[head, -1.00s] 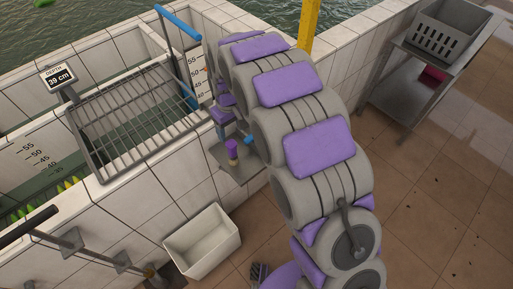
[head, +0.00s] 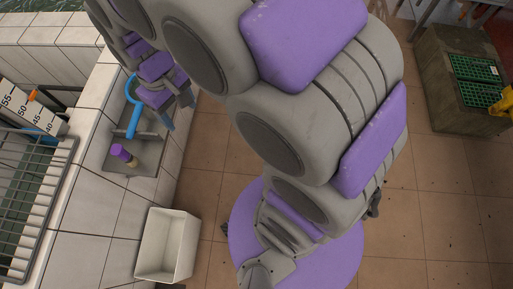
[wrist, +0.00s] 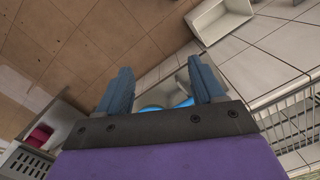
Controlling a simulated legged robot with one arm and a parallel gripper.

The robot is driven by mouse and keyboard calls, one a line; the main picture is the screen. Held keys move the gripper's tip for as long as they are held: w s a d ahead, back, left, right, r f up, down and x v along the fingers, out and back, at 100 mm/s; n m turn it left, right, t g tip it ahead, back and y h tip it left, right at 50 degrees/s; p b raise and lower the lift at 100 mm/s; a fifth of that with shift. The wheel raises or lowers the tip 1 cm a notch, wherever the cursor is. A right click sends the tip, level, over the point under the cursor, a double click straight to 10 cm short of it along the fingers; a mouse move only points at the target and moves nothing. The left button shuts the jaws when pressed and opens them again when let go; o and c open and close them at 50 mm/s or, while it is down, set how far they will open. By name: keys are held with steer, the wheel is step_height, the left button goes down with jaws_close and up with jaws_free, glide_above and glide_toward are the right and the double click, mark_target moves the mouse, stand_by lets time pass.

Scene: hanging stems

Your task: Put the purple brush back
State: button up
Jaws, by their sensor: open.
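A small object with a purple top and a pale yellowish lower part (head: 122,153), which looks like the purple brush, is on a grey wall shelf (head: 146,165). My gripper (head: 167,121) is up and to the right of it in the head view, over the shelf's right side and apart from it. In the wrist view my gripper (wrist: 160,68) has its two blue fingers spread with nothing held between them. A blue curved bar (head: 133,122) stands by the shelf, left of my gripper. I cannot make out the brush in the wrist view.
A wire rack (head: 50,205) and a depth scale (head: 30,110) are at the left by the water. A crate-topped block (head: 465,85) stands far right. Floor between is clear.

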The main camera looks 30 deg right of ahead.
steer(key=s+d+m, duration=0.2)
steer(key=s+d, duration=0.2)
steer(key=s, duration=0.5)
steer(key=s+d+m, duration=0.2)
steer(key=s+d, duration=0.1)
steer(key=s, duration=0.7)
steer(key=shift+s+d+r+g, duration=0.25)
steer(key=shift+d+r+g, duration=0.1)
steer(key=shift+r+g, duration=0.1)
steer(key=shift+d, duration=0.3)
